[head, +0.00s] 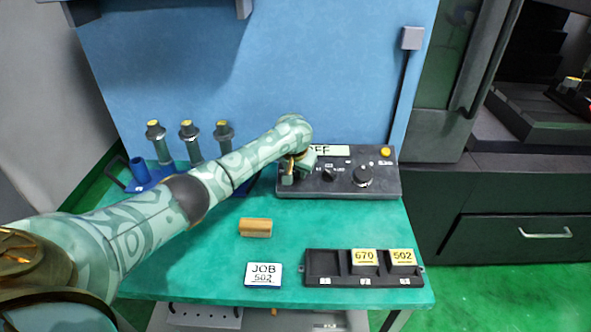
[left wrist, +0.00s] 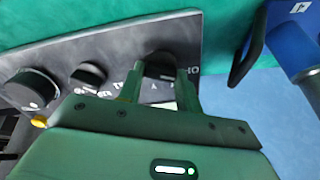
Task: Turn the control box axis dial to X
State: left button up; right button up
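The dark control box (head: 312,190) stands at the back of the green table, with a row of black dials. A small middle dial (head: 329,174) and a large right dial (head: 362,176) show clearly. My left gripper (head: 294,171) is at the box's left end and covers the left dial in the head view. In the left wrist view the left dial (left wrist: 160,66) sits between the two green fingers (left wrist: 160,88), which appear closed on its sides. The middle dial (left wrist: 88,75) and large dial (left wrist: 32,90) lie left of it there. Dial markings are too small to read.
A yellow button (head: 385,152) is on the box's back right. A blue holder (head: 143,175) with several capped tools is at the back left. A brass block (head: 255,228), a JOB 502 card (head: 263,274) and a black tray (head: 325,265) with 670 and 502 blocks lie in front.

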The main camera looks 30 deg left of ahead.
pick_arm(q)
jog(key=shift+r+m+p, duration=0.15)
jog(key=shift+m+p, duration=0.35)
jog(key=shift+p, duration=0.4)
jog(key=shift+m+p, duration=1)
jog(key=shift+p, duration=0.2)
jog(key=m+p, duration=0.1)
jog(key=m, duration=0.2)
jog(key=shift+d+f+m+p, duration=0.15)
jog(key=shift+m+p, duration=0.15)
jog(key=shift+m, duration=0.4)
jog(key=shift+a+f+m+p, duration=0.1)
jog(key=shift+m+p, duration=0.15)
jog(key=shift+m, duration=0.45)
jog(key=shift+s, duration=0.1)
jog(key=o, duration=1)
